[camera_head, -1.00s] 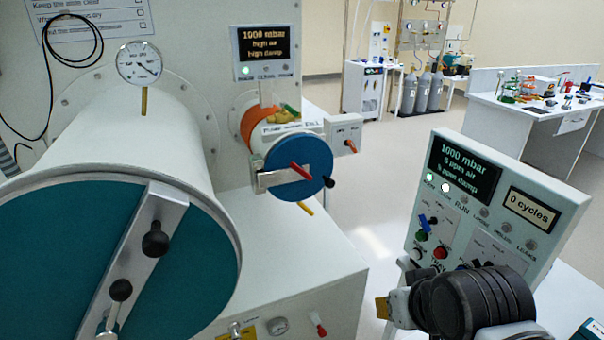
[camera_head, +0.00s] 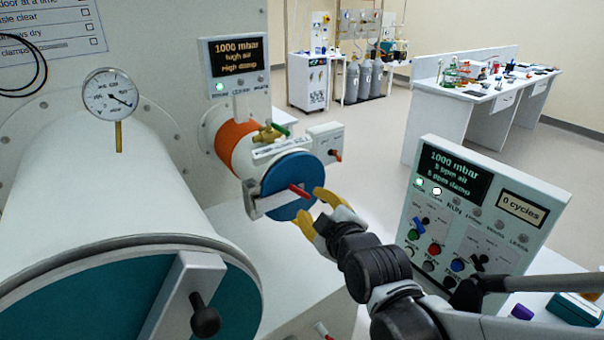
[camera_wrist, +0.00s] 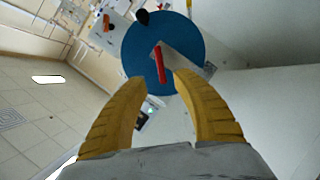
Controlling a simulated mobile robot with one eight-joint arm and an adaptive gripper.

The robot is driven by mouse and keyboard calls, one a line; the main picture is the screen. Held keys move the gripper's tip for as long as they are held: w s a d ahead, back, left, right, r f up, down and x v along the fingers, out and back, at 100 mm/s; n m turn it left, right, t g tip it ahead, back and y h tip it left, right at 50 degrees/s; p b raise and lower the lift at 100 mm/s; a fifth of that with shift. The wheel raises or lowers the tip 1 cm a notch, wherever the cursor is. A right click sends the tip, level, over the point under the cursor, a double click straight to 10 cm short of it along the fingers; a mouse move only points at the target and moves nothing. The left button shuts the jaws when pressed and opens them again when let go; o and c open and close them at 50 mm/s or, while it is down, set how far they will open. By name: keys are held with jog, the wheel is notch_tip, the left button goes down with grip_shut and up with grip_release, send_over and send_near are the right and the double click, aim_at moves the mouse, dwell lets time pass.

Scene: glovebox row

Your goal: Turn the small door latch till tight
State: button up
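The small door (camera_head: 289,187) is a blue disc on the end of the small orange-and-white chamber. Its latch is a red handle (camera_head: 299,191) at the disc's middle, on a grey bar (camera_head: 262,205). In the wrist view the red latch (camera_wrist: 160,64) stands ahead of my fingertips, on the blue door (camera_wrist: 140,45). My gripper (camera_head: 313,207) has yellow fingers and is close to the door's right front. In the wrist view my gripper (camera_wrist: 156,82) is open, with its fingers spread apart and nothing between them. The latch appears just beyond the fingertips; I cannot tell whether they touch.
The large chamber with a teal door (camera_head: 100,300) fills the lower left. A gauge (camera_head: 110,95) stands on top of it. A control panel (camera_head: 480,215) with buttons stands to the right of my arm. A small switch box (camera_head: 326,141) sits behind the small door.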

aim_at(302, 193)
jog(key=b+x, duration=0.2)
jog(key=x, duration=0.7)
jog(key=shift+w+f, duration=0.15)
grip_shut()
